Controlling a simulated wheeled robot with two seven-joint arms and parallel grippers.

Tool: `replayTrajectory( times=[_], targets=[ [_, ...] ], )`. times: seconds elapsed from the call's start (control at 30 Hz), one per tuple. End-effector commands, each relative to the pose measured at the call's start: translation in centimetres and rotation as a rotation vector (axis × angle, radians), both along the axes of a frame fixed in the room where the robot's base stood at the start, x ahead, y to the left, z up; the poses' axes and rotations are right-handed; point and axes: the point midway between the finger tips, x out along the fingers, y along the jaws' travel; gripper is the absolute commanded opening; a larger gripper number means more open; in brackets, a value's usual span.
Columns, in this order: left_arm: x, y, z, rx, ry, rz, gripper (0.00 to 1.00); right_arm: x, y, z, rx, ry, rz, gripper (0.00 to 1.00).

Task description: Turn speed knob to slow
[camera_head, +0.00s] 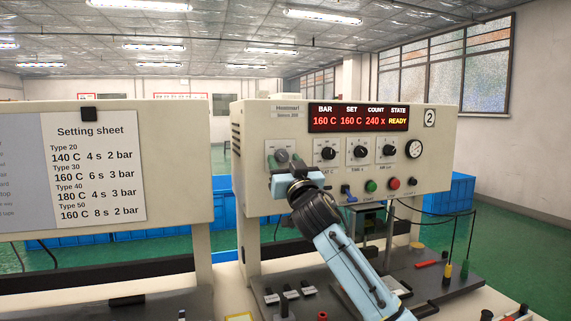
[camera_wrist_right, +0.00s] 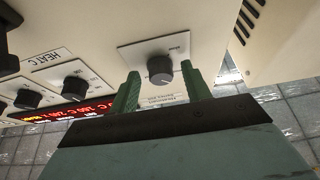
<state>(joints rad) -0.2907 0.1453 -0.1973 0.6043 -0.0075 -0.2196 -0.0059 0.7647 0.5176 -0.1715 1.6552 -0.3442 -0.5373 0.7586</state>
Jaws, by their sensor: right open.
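The press control panel (camera_head: 255,125) stands right of centre in the head view. Its leftmost knob (camera_head: 283,155), on its own plate, is most likely the speed knob; its label is too small to read. My right gripper (camera_head: 290,168) is at this knob and partly covers it. In the right wrist view the dark round knob (camera_wrist_right: 160,68) sits between the two green fingertips of my open right gripper (camera_wrist_right: 161,86), with a gap on both sides. The knob's pointer direction is hard to tell. My left gripper is not in view.
More knobs (camera_head: 327,153) lie to the right, under the red display (camera_head: 358,118) reading READY. A setting sheet (camera_head: 97,170) hangs on the left board. Tools lie on the lower bench.

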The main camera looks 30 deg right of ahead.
Motion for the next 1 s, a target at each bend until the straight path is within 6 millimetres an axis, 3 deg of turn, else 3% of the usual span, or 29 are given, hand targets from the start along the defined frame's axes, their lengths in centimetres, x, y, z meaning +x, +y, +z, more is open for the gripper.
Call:
replayTrajectory(
  times=[0.1, 0.43, 0.77, 1.0],
  targets=[
    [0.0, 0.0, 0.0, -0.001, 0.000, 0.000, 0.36, 0.0, 0.0, 0.0, 0.000, 0.000, 0.000, 0.47],
    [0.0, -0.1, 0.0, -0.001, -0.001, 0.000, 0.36, 0.0, 0.0, 0.0, 0.000, 0.000, 0.000, 0.03],
    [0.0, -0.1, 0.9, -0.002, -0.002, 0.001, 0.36, 0.0, -0.1, 0.1, -0.046, 0.013, 0.000, 0.03],
    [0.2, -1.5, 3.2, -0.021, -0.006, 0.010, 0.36, -0.1, -0.3, 0.4, -0.190, 0.050, 0.000, 0.03]
  ],
)
